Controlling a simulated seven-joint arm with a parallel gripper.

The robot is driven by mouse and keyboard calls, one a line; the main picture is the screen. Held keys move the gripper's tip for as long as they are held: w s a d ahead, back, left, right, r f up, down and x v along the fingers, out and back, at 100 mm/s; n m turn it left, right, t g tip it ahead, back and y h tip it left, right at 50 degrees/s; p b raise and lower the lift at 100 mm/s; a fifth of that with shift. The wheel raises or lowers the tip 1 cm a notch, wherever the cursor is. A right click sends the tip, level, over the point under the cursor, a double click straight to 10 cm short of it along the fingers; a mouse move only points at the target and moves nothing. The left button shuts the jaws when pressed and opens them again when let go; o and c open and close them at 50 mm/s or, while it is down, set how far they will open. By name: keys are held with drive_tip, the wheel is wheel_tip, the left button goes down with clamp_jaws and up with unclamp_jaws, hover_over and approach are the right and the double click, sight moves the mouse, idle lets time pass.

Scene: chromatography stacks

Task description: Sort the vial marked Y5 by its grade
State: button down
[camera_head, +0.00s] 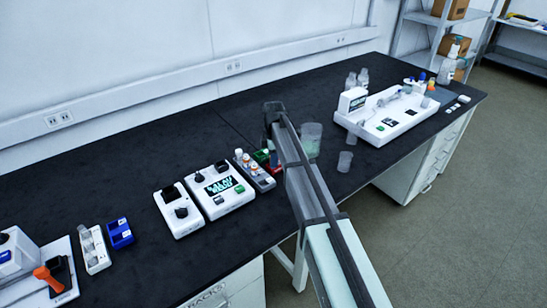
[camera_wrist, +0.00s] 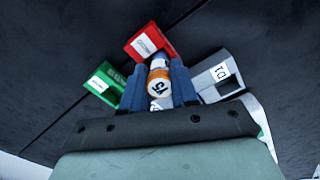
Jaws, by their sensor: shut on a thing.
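My gripper (camera_wrist: 158,75) is shut on a vial (camera_wrist: 160,84) in the wrist view. The vial has an orange and white top, and its partly legible mark looks like Y5 or 15. Just beyond it is a red bin (camera_wrist: 140,47) with a white label. A green bin (camera_wrist: 106,76) with a white label is to the left, and a grey holder (camera_wrist: 205,70) marked D1 is to the right. In the head view my arm hides the fingers and vial. The red and green bins show only partly beside the arm.
Clear cups (camera_head: 345,161) and a large white station (camera_head: 392,130) are to the right.

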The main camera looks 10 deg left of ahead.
drive_tip(key=c, duration=0.8)
unclamp_jaws()
drive_tip(key=shift+r, duration=0.1)
drive_tip(key=shift+r, duration=3.95)
drive_tip(key=shift+w, duration=0.1)
